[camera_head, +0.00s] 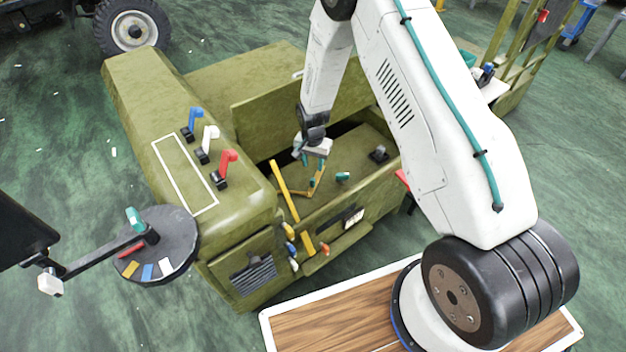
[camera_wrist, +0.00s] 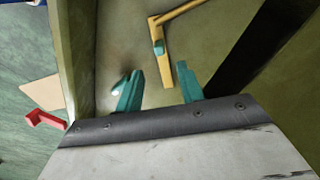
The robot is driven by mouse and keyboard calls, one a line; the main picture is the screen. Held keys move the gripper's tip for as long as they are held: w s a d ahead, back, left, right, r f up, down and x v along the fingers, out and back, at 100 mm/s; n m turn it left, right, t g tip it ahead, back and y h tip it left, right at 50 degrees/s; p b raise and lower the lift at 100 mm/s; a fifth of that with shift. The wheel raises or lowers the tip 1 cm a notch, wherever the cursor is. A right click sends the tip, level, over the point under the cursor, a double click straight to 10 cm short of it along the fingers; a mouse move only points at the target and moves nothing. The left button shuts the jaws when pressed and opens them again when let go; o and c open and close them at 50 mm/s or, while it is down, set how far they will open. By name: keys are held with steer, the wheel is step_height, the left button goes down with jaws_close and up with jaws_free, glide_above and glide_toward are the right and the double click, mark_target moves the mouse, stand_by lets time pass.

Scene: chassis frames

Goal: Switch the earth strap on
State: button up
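A yellow bent strap-like lever, which I take for the earth strap (camera_head: 318,184), lies inside the open bay of the green chassis (camera_head: 130,85). In the wrist view the yellow piece (camera_wrist: 166,66) is L-shaped with a teal knob (camera_wrist: 158,47) on it. My gripper (camera_head: 316,164) hangs over the bay, its teal fingers apart. In the wrist view the yellow arm's near end shows between the fingertips of my gripper (camera_wrist: 159,72), with gaps on both sides. I cannot tell the height between them. A small teal-topped piece (camera_head: 343,177) sits to the right in the bay.
Blue (camera_head: 195,117), white (camera_head: 209,134) and red (camera_head: 228,158) levers stand on the chassis top. A long yellow bar (camera_head: 285,191) leans at the bay's left edge. A raised green panel (camera_head: 265,102) backs the bay. A round dark tray (camera_head: 180,230) stands at left.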

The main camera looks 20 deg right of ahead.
mark_target(313, 179)
step_height(313, 179, down, 9)
steer(key=shift+f, duration=0.15)
stand_by(0.4)
steer(key=shift+c, duration=0.4)
jaws_close()
